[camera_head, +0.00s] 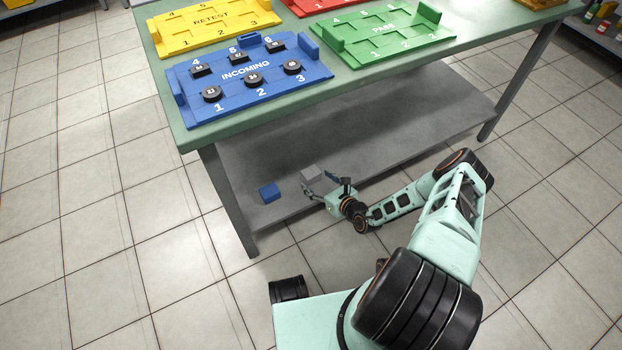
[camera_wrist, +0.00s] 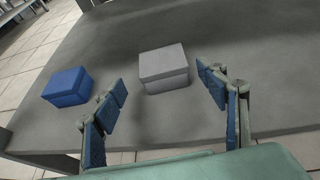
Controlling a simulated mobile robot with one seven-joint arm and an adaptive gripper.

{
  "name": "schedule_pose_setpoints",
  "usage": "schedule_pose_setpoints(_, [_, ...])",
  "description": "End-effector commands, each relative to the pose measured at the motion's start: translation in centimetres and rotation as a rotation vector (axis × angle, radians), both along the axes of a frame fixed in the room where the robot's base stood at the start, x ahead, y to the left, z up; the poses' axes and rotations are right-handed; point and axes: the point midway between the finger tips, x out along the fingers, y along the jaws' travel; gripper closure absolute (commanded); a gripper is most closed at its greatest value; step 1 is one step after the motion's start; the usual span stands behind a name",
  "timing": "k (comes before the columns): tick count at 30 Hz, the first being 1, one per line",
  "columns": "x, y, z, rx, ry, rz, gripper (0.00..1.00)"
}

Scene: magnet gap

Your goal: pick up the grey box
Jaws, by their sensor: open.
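The grey box (camera_wrist: 164,70) sits on the grey lower shelf (camera_wrist: 220,118) of the table, between and just beyond my open fingertips in the wrist view. My gripper (camera_wrist: 162,85) is open, with one blue-padded finger on each side and nothing held. In the head view the grey box (camera_head: 311,173) lies just past my gripper (camera_head: 328,187), partly hidden by it. The gripper reaches in low, below the tabletop.
A blue box (camera_wrist: 68,87) sits on the shelf left of the grey box. The green tabletop (camera_head: 190,138) is above, bearing blue, yellow, green and red trays. A table leg (camera_head: 232,200) stands left of the blue box. The shelf behind the boxes is clear.

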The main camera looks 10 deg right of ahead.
Motion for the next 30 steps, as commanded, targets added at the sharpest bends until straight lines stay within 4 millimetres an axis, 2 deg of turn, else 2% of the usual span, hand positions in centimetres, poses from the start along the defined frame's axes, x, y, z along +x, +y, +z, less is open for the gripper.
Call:
schedule_pose_setpoints(5, [1.0, 0.3, -0.6, -0.001, 0.0, 0.0, 0.33])
schedule_pose_setpoints(15, [4.7, 1.5, -2.3, -0.001, 0.001, 0.002, 0.33])
schedule_pose_setpoints(22, [4.9, 1.6, -2.1, 0.0, 0.001, 0.001, 0.33])
schedule_pose_setpoints(30, [4.9, 1.6, -2.1, -0.001, 0.001, 0.001, 0.62])
